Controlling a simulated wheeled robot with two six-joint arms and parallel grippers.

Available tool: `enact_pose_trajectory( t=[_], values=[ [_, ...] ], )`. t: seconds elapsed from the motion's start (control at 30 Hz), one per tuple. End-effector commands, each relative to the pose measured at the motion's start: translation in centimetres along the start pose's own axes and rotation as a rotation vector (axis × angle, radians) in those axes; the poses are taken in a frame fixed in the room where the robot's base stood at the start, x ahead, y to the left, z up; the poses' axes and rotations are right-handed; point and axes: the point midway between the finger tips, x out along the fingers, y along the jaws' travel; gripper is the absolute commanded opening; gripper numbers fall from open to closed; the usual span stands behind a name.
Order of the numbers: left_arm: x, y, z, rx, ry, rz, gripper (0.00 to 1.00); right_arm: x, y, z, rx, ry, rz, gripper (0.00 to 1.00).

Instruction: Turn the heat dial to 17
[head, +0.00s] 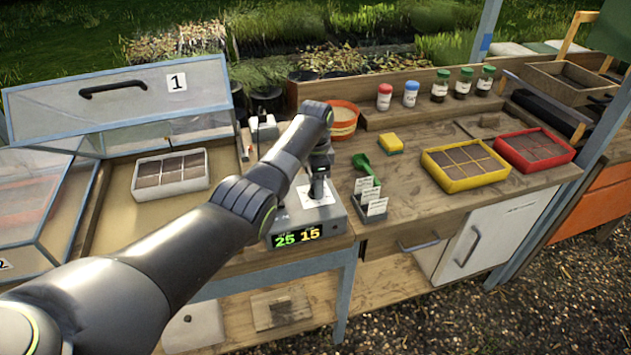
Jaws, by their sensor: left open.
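A grey control box (342,222) stands at the bench's front edge. Its display (297,236) shows a green 25 on the left and an orange 15 on the right. A white plate (328,197) lies on its top. My left arm reaches in from the left, and my left gripper (317,192) points down over this plate, open. The heat dial cannot be made out; the gripper seems to hide it. I cannot tell whether the fingers touch it. My right gripper is not in view.
A green scoop (365,166) and a label holder (372,208) stand close right of the box. A yellow tray (465,183) and a red tray (568,158) lie further right. An open lidded frame with a white tray (203,182) stands left. An orange-rimmed pot (344,121) is behind.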

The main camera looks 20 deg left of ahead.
Motion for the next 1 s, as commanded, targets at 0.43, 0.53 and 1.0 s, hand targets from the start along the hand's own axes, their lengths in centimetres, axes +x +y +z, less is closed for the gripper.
enact_pose_trajectory(
  t=[0.43, 0.53, 1.0],
  values=[
    [0.27, 0.01, 0.01, 0.000, 0.000, 0.000, 0.33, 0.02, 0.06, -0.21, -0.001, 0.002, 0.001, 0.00],
    [0.26, 0.01, 0.01, 0.000, 0.000, 0.000, 0.20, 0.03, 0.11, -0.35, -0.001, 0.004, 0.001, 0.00],
    [0.03, -0.02, -0.02, -0.062, 0.000, 0.000, 0.06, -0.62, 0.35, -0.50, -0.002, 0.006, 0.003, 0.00]
  ],
)
